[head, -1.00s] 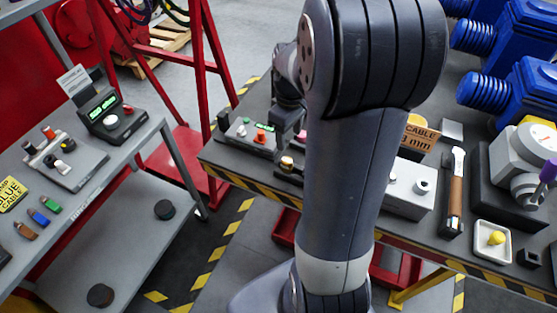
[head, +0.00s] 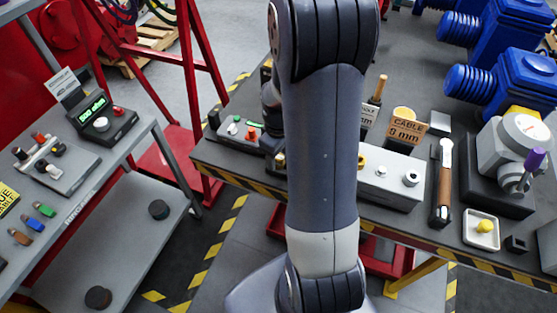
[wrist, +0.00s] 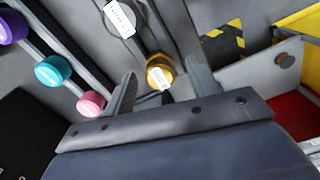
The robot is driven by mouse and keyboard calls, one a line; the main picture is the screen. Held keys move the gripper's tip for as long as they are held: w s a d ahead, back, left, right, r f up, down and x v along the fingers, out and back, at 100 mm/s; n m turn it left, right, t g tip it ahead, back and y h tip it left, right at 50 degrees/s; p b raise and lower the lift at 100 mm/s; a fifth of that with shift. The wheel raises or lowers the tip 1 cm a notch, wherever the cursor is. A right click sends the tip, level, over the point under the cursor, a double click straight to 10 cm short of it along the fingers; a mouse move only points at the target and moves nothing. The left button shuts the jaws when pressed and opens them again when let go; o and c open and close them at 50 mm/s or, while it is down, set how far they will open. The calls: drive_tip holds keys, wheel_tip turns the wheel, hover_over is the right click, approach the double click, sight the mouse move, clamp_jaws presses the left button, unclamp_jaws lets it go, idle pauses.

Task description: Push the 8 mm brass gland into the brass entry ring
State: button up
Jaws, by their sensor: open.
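In the wrist view a brass hexagonal piece (wrist: 160,72) with a small white label lies between the two finger tips of my gripper (wrist: 161,73). The fingers are apart, and I cannot tell whether they touch it. It looks like the gland, but its label is too small to read. In the head view a small brass piece (head: 279,160) stands near the table's front edge, beside my arm. A brass-coloured ring (head: 361,161) shows on the grey box (head: 392,190) right of my arm; I cannot tell for sure whether it is the entry ring. My arm hides the fingers in the head view.
Pink (wrist: 90,103), teal (wrist: 54,71) and purple caps lie left of my fingers in the wrist view, with a grey labelled piece (wrist: 120,18) beyond. A torque wrench (head: 443,182), white dish (head: 481,230) and gauge unit (head: 517,145) stand right of the box.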

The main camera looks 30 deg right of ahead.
drive_tip(key=shift+c, duration=0.5)
drive_tip(key=c, duration=1)
